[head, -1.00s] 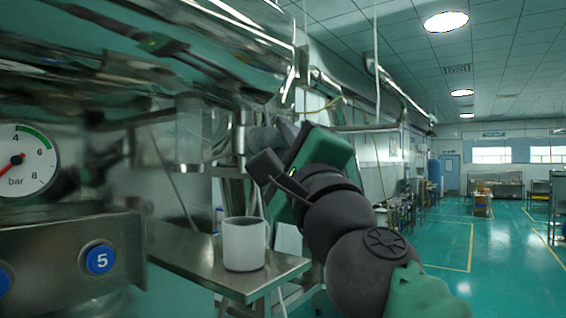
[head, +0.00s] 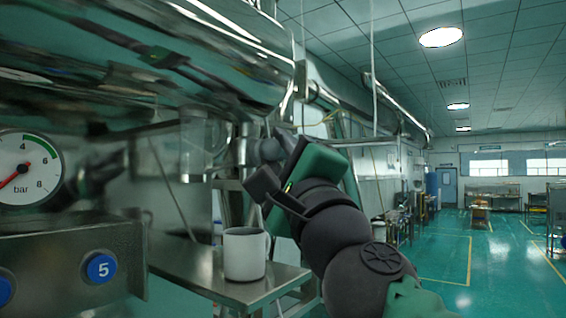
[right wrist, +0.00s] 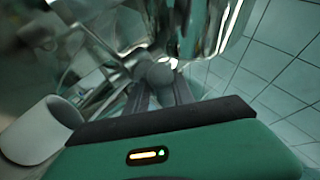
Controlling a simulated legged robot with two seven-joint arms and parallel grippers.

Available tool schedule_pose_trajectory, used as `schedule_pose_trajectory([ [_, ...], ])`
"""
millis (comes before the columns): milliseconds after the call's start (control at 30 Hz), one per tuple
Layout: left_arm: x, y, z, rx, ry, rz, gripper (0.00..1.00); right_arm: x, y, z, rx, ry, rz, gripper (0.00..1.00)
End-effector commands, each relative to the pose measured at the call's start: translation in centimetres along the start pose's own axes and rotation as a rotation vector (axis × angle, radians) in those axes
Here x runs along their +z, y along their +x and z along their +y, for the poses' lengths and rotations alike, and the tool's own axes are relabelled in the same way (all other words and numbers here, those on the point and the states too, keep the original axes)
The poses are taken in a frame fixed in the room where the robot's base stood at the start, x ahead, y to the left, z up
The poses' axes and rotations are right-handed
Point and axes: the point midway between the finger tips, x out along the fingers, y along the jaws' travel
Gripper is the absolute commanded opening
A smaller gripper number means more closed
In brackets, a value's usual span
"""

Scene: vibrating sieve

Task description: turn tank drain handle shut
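A grey ball-ended handle (head: 270,150) hangs below the big steel tank (head: 190,60) near the picture's middle in the head view. I take it as the drain handle. Its round end also shows in the right wrist view (right wrist: 160,75), right at the far ends of the two dark fingers of my right gripper (right wrist: 162,88). In the head view my right gripper (head: 278,158), with its green body, is beside this handle. Whether the fingers touch or clasp the ball I cannot tell. My left gripper cannot be made out in the head view.
A white mug (head: 245,255) stands on a steel side table (head: 275,285) below my right gripper. A pressure gauge (head: 28,168) and a panel with blue buttons (head: 99,268) are at left. Open green floor (head: 490,260) lies at right.

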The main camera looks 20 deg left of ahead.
Motion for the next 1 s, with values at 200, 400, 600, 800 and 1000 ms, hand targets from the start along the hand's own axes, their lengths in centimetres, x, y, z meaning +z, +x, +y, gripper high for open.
schedule_pose_trajectory([
  [200,0.8,3.5,0.0,0.0,0.0,0.0,0.36,-0.2,-4.2,0.6,-0.003,-0.003,-0.001,0.29],
  [400,1.7,7.0,0.0,0.0,0.0,0.0,0.36,-0.1,-10.4,0.6,-0.004,-0.004,-0.001,0.29],
  [600,2.1,8.9,0.0,0.0,0.0,0.0,0.36,0.0,-15.0,0.6,0.0,-0.002,-0.001,0.29],
  [800,2.2,9.3,0.0,0.0,0.0,0.0,0.36,0.1,-16.7,0.3,0.002,-0.001,-0.001,0.29],
  [1000,2.2,9.3,0.0,0.0,0.0,0.0,0.36,0.1,-16.8,0.2,0.002,-0.001,-0.001,0.29],
])
